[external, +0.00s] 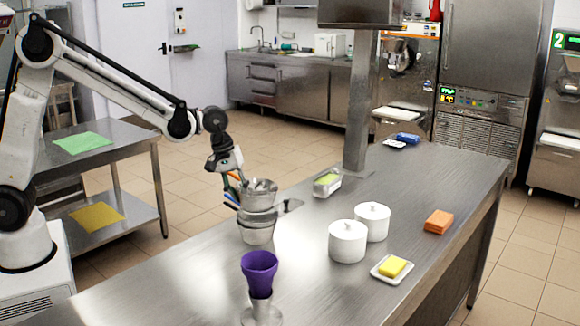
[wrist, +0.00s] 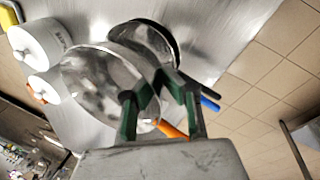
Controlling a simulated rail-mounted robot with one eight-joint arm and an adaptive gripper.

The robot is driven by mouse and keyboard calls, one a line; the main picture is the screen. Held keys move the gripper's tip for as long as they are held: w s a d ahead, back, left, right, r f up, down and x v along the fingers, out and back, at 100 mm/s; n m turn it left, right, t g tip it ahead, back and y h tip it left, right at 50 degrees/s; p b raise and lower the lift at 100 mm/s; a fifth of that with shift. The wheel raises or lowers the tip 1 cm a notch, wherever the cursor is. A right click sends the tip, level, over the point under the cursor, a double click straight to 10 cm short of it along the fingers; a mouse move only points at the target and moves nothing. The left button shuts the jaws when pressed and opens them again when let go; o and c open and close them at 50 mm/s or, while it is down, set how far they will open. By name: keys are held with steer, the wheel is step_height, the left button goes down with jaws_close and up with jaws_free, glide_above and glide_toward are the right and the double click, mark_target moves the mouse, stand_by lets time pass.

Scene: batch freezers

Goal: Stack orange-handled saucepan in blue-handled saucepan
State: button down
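The orange-handled saucepan (external: 261,188) is a shiny steel pan. In the wrist view its bowl (wrist: 92,82) is close to the camera, and its orange handle (wrist: 173,130) shows between the fingers. My gripper (wrist: 152,92) is shut on it at the handle side; the exact contact is partly hidden. My gripper also shows in the external view (external: 232,180). The blue-handled saucepan (external: 257,235) stands upright on the steel counter directly below. Its bowl (wrist: 150,38) and blue handle (wrist: 209,103) are partly covered in the wrist view. I cannot tell whether the pans touch.
A purple cup in a metal holder (external: 260,272) stands in front of the pans. Two white lidded pots (external: 348,241), a yellow sponge on a dish (external: 392,267) and an orange block (external: 438,222) lie to the right. A metal post (external: 359,110) rises behind.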

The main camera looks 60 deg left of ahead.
mark_target(240, 215)
step_height(240, 215, down, 2)
steer(key=shift+f+b, duration=0.35)
steer(key=shift+f, duration=0.05)
steer(key=shift+f, duration=0.2)
steer(key=c, duration=1.9)
jaws_free()
